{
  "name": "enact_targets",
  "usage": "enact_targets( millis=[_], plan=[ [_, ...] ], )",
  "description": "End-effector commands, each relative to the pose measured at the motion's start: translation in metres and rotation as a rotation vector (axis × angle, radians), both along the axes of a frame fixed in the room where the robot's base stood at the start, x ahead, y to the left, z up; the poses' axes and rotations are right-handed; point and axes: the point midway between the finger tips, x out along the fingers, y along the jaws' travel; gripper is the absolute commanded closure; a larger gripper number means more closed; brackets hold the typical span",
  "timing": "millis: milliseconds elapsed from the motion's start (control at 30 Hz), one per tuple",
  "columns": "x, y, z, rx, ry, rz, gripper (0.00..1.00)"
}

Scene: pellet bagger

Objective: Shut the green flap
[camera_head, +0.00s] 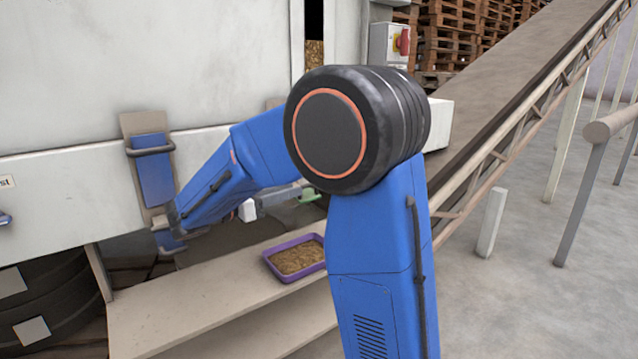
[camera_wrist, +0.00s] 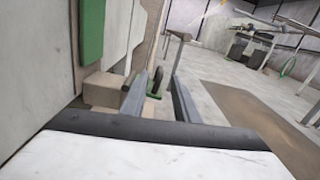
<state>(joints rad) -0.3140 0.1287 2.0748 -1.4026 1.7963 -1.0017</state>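In the head view a small green piece (camera_head: 310,195), which looks like the outer part of the green flap, juts out low on the machine front beside my arm. My arm hides most of that area. In the wrist view a green panel (camera_wrist: 92,40) stands upright at the upper left, and a small green part (camera_wrist: 153,97) with a dark rounded piece shows near the fingers. My gripper (camera_wrist: 166,78) is open, its two grey fingers apart with nothing clearly held. I cannot tell whether it touches the flap. In the head view my gripper (camera_head: 282,196) is partly hidden.
A blue flap (camera_head: 153,175) with a dark handle is on the machine front at left. A purple tray (camera_head: 289,279) of pellets sits on the beige ledge (camera_head: 180,310) below. A sloping conveyor (camera_head: 500,110) runs along the right.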

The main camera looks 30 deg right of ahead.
Motion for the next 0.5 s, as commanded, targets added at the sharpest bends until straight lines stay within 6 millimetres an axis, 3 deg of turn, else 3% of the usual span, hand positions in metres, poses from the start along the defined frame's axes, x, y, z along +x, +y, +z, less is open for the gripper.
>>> enact_targets(
  millis=[500],
  plan=[
    [0.002, -0.084, 0.0, 0.001, 0.0, -0.003, 0.72]
  ],
)
